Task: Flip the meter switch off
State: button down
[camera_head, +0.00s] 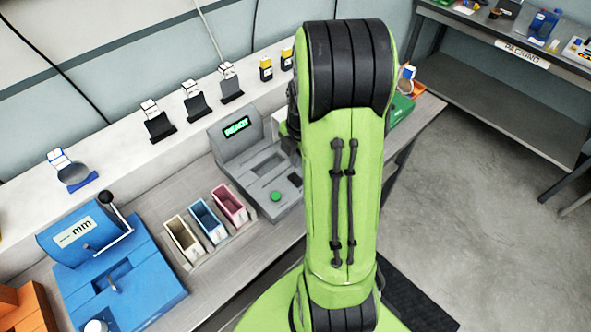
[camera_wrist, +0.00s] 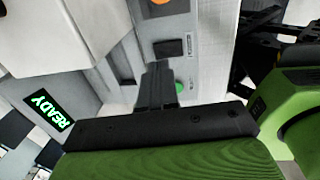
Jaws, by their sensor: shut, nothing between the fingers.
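The grey meter (camera_head: 238,143) stands on the bench with a lit green READY display (camera_head: 237,126) and a green button (camera_head: 277,196). A dark rocker switch (camera_head: 295,180) is near its right edge, beside my arm. In the wrist view the black switch (camera_wrist: 168,48) sits on the grey panel, with the green button (camera_wrist: 180,88) partly visible. My gripper (camera_wrist: 158,68) is shut and empty, its dark fingers pointing toward the panel close to the switch. I cannot tell whether they touch it. In the head view my arm hides the gripper and part of the meter.
A pink bin (camera_head: 230,204), a blue bin (camera_head: 208,220) and a cream bin (camera_head: 184,238) stand left of the meter. A blue machine (camera_head: 115,275) with a lever is farther left. Small stands line the back ledge (camera_head: 105,148). A packing shelf (camera_head: 500,70) is at right.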

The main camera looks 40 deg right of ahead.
aim_at(297, 178)
jog(key=f, duration=0.5)
jog(key=shift+w+f, duration=0.25)
jog(key=shift+w, duration=0.1)
jog(key=shift+f+b, duration=0.3)
jog(key=shift+b, duration=0.35)
jog(key=shift+a, duration=0.15)
jog(key=shift+s, duration=0.45)
jog(key=shift+s+r, duration=0.15)
jog(key=shift+s, duration=0.3)
